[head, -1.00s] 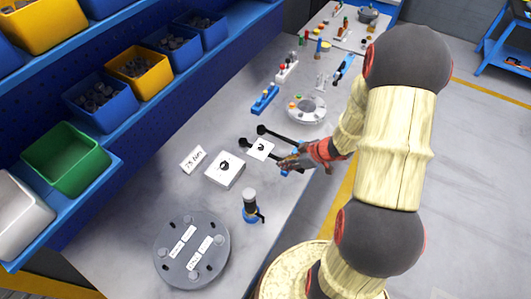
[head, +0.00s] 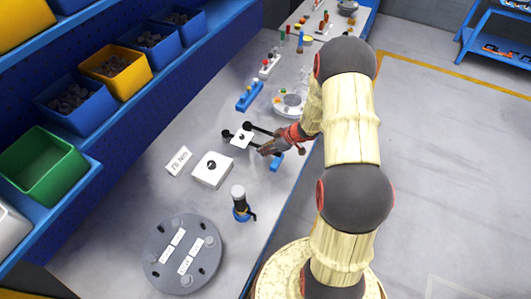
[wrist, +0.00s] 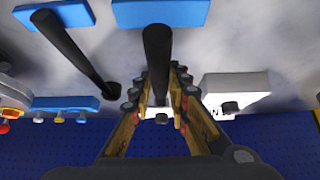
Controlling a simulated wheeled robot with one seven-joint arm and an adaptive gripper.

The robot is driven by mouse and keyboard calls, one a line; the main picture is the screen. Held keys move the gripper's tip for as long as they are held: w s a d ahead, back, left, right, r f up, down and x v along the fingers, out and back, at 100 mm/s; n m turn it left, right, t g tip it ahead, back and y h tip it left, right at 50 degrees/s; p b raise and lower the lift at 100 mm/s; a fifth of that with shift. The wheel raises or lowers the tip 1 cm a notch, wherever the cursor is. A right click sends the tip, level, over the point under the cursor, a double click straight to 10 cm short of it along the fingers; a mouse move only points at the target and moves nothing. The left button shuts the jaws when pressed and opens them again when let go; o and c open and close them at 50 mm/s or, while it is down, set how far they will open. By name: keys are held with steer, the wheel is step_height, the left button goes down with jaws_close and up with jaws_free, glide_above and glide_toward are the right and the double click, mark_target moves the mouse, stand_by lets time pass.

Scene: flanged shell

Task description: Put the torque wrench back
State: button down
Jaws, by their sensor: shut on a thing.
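My gripper (head: 265,151) reaches over the bench from the right. In the wrist view its fingers (wrist: 159,100) are closed around a black bar-shaped tool, taken as the torque wrench (wrist: 157,55), whose shaft runs up the middle of the picture. A second, similar black bar (wrist: 72,48) lies to its left, apart from the fingers. In the head view, dark bars with round black ends (head: 228,134) lie by a small white plate (head: 236,143); the gripper hides part of them. I cannot tell whether the held wrench is clear of its blue support (wrist: 160,13).
A white block (head: 207,175) with a black knob and a written card (head: 178,161) stand nearby. A grey flanged disc (head: 155,250) and a white-topped blue tool (head: 240,205) are nearer. A round grey part (head: 290,105) and blue rack (head: 249,96) lie beyond. Bins line the left.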

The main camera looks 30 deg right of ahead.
steer(key=shift+f, duration=1.2)
steer(key=c, duration=1.7)
jaws_free()
steer(key=shift+s+f, duration=0.1)
